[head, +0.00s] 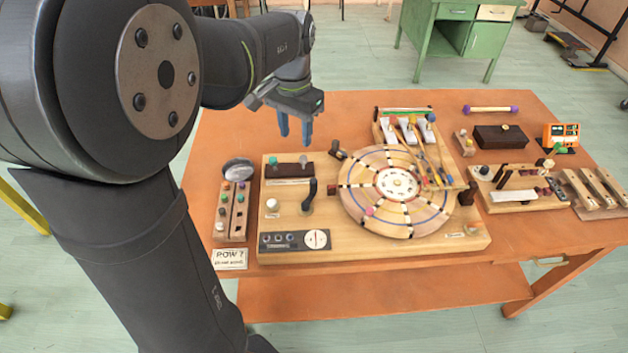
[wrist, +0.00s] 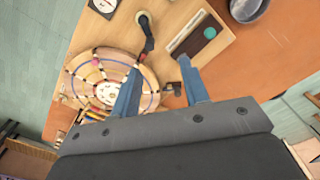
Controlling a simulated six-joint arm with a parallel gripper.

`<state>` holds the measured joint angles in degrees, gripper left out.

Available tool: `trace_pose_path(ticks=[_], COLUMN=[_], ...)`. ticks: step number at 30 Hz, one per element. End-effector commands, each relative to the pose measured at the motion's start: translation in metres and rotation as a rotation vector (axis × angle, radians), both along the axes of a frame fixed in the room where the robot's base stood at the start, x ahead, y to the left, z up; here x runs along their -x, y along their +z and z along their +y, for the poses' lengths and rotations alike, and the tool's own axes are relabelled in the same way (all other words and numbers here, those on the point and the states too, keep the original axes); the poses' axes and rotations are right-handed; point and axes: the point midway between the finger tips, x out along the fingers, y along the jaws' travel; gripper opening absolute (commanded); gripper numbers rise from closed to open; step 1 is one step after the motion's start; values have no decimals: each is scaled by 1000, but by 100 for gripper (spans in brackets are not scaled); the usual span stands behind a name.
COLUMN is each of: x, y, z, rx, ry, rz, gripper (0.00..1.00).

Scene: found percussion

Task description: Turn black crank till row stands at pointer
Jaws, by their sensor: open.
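The black crank (head: 311,192) stands on the wooden board (head: 335,225), left of the round wheel (head: 360,185). In the wrist view the crank (wrist: 148,38) shows beyond my fingertips, with the wheel (wrist: 75,85) to the left. The wheel has dark and light segments, coloured rings and a pink peg (head: 370,211). Dark blocks stand at its rim; I cannot tell which is the pointer. My gripper (head: 295,138) is open and empty, above and behind the crank, apart from it. Its blue fingers (wrist: 161,62) also show in the wrist view. The wheel's row markings are too small to read.
Left of the board are a peg strip (head: 239,208) and a round metal dish (head: 238,169). A card (head: 230,258) lies at the table's front left. A rack with white keys (head: 409,133) stands behind the wheel. Boxes and wooden bars (head: 580,188) fill the right side.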

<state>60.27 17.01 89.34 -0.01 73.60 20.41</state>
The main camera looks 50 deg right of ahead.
Motion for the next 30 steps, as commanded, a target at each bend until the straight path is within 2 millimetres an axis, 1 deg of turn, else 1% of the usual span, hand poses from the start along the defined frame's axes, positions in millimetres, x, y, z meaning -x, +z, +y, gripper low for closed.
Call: trace_pose_path(ticks=[1,4,8,11,14,24,30], x=[10,22,27,26,26,26,26], y=[2,5,3,-8,-26,-101,-139], z=[-11,-23,-27,-27,-26,-26,-26], rx=[0,-1,-2,-3,-6,-5,-4], ry=[-37,-82,-101,-100,-99,-98,-98], rz=[0,0,1,1,3,3,2], gripper=[41,41,41,41,41,41,41])
